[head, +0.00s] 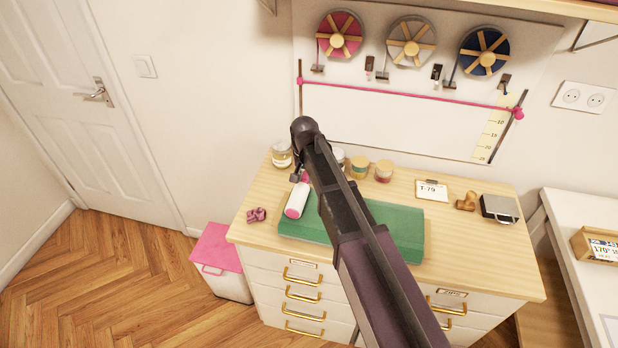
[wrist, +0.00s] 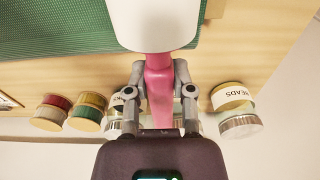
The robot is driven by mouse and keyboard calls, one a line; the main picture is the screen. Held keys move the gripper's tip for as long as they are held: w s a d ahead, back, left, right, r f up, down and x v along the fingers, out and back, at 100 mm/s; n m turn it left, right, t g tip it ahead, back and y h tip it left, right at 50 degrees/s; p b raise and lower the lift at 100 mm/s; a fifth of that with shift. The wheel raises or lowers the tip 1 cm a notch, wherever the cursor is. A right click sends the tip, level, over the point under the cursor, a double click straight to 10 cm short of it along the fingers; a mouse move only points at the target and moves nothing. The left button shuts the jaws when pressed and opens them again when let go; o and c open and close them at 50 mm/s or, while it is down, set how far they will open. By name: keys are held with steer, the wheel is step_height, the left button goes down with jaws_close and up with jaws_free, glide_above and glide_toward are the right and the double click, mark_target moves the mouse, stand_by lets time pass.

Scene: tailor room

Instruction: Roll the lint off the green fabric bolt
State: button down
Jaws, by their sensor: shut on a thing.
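A green fabric bolt (head: 396,226) lies flat on top of the wooden dresser, and its edge shows at the top left of the wrist view (wrist: 60,25). A lint roller with a white roll (head: 296,201) and pink handle (wrist: 159,90) is in my gripper (wrist: 160,88). The gripper is shut on the pink handle. In the head view the white roll appears over the left end of the bolt; I cannot tell whether it touches. My arm hides the middle of the bolt and most of the gripper in the head view. No lint is clear at this size.
A pink object (head: 256,215) lies left of the bolt. A T-79 card (head: 432,190), wooden stamp (head: 466,201) and dark tin (head: 499,208) sit right. A pink-lidded bin (head: 222,250) stands on the floor.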

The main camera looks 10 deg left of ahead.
steer(key=shift+r, duration=0.15)
steer(key=shift+r+p, duration=3.35)
steer(key=shift+p, duration=0.2)
steer(key=shift+s, duration=0.15)
steer(key=shift+s+a, duration=0.15)
steer(key=shift+s, duration=2.3)
steer(key=shift+s+a, duration=0.1)
steer(key=shift+s, duration=2.3)
